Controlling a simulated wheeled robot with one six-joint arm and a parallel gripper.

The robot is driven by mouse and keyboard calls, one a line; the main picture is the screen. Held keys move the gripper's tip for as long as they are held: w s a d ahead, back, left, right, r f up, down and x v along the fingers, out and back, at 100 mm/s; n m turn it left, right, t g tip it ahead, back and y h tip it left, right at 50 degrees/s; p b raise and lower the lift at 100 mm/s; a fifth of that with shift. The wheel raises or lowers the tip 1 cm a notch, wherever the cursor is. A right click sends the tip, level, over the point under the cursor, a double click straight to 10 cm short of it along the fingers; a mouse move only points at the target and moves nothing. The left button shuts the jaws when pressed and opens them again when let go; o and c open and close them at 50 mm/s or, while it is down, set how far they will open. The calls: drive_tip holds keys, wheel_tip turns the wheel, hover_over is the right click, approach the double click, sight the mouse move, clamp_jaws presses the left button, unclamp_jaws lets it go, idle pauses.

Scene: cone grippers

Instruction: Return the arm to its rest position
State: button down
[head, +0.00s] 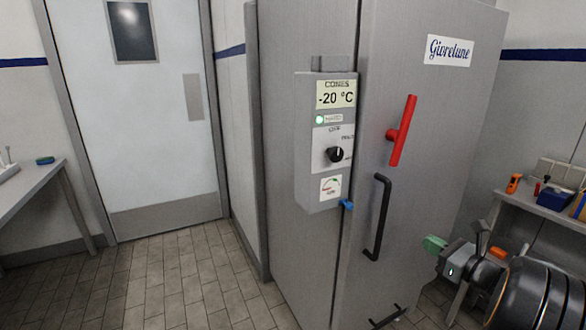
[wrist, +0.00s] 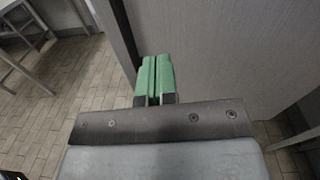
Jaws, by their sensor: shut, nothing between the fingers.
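My gripper (wrist: 157,80) has green fingers, which lie side by side with only a thin dark line between them in the wrist view. It is shut and empty. In the head view its green end (head: 434,244) shows at the lower right, beside the grey freezer cabinet (head: 285,130). My arm's dark links fill the lower right corner there. In the wrist view the fingers point toward a grey panel (wrist: 215,50); I cannot tell the gap between them.
The cabinet carries a control box (head: 325,140) reading -20 °C, a red lever (head: 402,130) and a black handle (head: 380,218). A bench (head: 525,203) with tools and a blue bin (head: 555,197) stands right. A table (head: 30,180) stands left. Tiled floor (head: 170,275) is clear before the door (head: 160,110).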

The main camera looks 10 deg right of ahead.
drive_tip(key=s+a+f+n+g, duration=0.3)
drive_tip(key=f+n+g, duration=0.1)
drive_tip(key=f, duration=0.2)
drive_tip(key=s+a+r+n+g+h+p, duration=0.1)
drive_tip(key=s+a+n+g+h+p, duration=0.1)
drive_tip(key=s+a+n+g+p, duration=0.7)
drive_tip(key=s+a+r+n+h+p, duration=0.2)
drive_tip(key=a+r+n+p, duration=0.2)
drive_tip(key=a+r+n, duration=0.2)
drive_tip(key=s+a+r+n+h+p, duration=0.2)
drive_tip(key=a+r+n, duration=0.4)
drive_tip(key=r+n, duration=0.3)
drive_tip(key=shift+a+r+n+t+h+p, duration=0.3)
drive_tip(key=shift+n+h+p, duration=0.3)
drive_tip(key=shift+n+p, duration=0.45)
drive_tip(key=shift+f, duration=0.1)
